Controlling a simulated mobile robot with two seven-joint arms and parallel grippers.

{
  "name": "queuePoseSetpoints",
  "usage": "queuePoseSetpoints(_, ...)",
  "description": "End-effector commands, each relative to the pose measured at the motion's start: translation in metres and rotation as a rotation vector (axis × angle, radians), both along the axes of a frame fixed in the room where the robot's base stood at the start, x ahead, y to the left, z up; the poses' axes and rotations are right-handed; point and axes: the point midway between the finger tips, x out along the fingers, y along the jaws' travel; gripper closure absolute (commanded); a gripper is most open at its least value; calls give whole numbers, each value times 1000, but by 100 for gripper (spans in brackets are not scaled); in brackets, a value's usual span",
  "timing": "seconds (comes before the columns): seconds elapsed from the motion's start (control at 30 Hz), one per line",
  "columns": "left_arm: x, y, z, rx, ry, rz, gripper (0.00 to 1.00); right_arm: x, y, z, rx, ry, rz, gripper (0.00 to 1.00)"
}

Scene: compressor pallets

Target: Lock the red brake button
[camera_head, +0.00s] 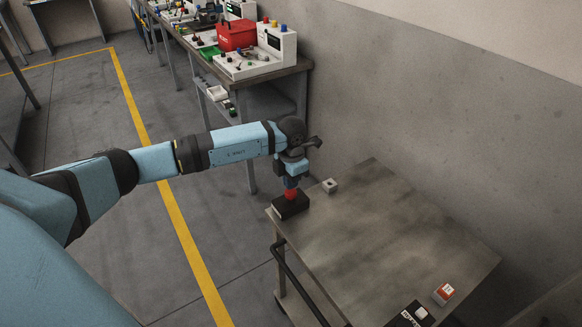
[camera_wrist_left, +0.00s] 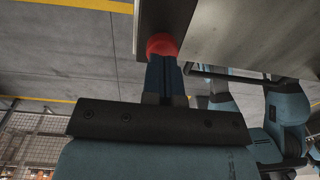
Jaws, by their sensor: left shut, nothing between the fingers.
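The red brake button (camera_head: 291,194) is a round red cap on a dark box (camera_head: 289,208) at the left corner of a grey cart top (camera_head: 385,230). My left gripper (camera_head: 291,186) points down right over the button, its fingers closed together with nothing between them. In the left wrist view the closed fingertips (camera_wrist_left: 163,62) meet the red button (camera_wrist_left: 162,44), seen against the dark box (camera_wrist_left: 165,17). The tips look to be touching the cap or very close to it. The fingers hide part of the cap. My right gripper is not in view.
A small grey box (camera_head: 330,186) sits at the cart's far edge. A red-and-white box (camera_head: 444,293) and a black piece (camera_head: 411,316) lie at the near right. A workbench (camera_head: 283,72) with equipment stands behind. The cart's middle is clear.

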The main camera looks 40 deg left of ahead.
Motion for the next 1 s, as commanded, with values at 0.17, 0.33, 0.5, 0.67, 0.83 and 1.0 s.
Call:
queuePoseSetpoints(0.17,-1,0,-12,-1,0,0,100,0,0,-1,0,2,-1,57)
queuePoseSetpoints(0.33,-1,0,-14,-1,0,0,100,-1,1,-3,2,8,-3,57)
queuePoseSetpoints(0.5,-1,0,-14,-1,0,0,100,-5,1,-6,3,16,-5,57)
queuePoseSetpoints(0.67,-1,0,-31,1,2,0,100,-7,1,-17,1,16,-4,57)
queuePoseSetpoints(0.83,0,0,-37,0,0,0,100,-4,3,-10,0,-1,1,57)
queuePoseSetpoints(1.0,-1,0,-37,1,2,0,100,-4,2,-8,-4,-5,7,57)
